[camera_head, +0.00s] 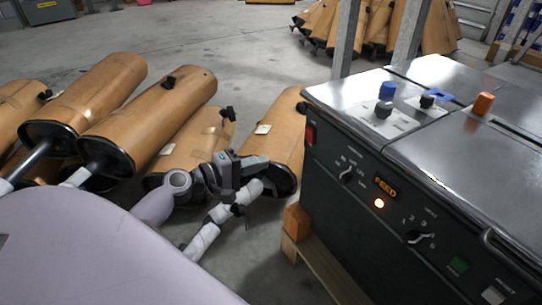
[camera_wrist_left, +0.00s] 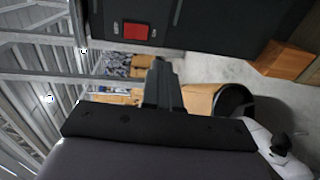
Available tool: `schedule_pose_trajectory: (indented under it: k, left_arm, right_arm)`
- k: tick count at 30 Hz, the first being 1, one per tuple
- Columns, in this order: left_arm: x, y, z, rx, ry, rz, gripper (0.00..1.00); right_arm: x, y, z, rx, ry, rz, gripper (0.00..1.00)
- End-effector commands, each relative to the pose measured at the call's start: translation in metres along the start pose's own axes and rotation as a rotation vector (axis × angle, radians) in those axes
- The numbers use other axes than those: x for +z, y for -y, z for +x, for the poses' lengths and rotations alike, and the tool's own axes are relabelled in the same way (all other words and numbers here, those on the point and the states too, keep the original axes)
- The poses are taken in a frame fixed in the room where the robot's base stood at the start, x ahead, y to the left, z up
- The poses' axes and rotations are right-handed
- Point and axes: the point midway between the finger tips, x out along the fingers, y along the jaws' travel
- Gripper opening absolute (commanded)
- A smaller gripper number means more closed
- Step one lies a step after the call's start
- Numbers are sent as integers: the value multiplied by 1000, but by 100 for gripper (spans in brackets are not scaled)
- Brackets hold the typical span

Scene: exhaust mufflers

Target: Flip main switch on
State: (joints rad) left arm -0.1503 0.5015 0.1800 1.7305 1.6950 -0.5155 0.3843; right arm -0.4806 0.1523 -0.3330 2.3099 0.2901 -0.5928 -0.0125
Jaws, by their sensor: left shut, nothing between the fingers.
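A dark grey control machine (camera_head: 360,235) stands on the right in the head view. A red switch (camera_head: 310,134) sits at the upper left of its front panel, the likely main switch. It also shows in the left wrist view as a red rectangle (camera_wrist_left: 136,31) on the dark panel, near the top. My left gripper (camera_head: 264,162) is to the left of the panel and a little lower than the red switch in the head view, apart from it. In the left wrist view its closed fingers (camera_wrist_left: 158,70) point toward the panel side, with nothing between them. My right gripper is not in view.
Large brown wrapped mufflers (camera_head: 150,115) lie on the floor at left. An orange-brown block (camera_head: 297,219) is at the machine's lower left corner.

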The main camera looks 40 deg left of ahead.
Motion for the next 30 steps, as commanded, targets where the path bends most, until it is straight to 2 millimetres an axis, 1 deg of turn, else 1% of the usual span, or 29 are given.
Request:
schedule_pose_trajectory:
  k: [3, 7, 25, 28, 29, 30]
  left_arm:
    - [0, 3, -11, 0, 0, -2, 0]
    - [0, 4, -16, 0, 0, -1, 0]
    - [0, 4, -17, 0, 0, 0, 0]
    - [7, 7, -16, -9, 9, 19, 0]
    - [11, 10, -15, -16, 15, 35, 0]
    - [21, 14, -14, -29, 28, 63, 0]
  right_arm:
    - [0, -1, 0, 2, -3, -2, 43]
    - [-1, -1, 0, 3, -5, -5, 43]
    - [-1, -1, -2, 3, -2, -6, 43]
    - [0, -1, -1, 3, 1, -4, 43]
    - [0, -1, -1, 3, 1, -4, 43]
    - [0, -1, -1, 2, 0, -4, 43]
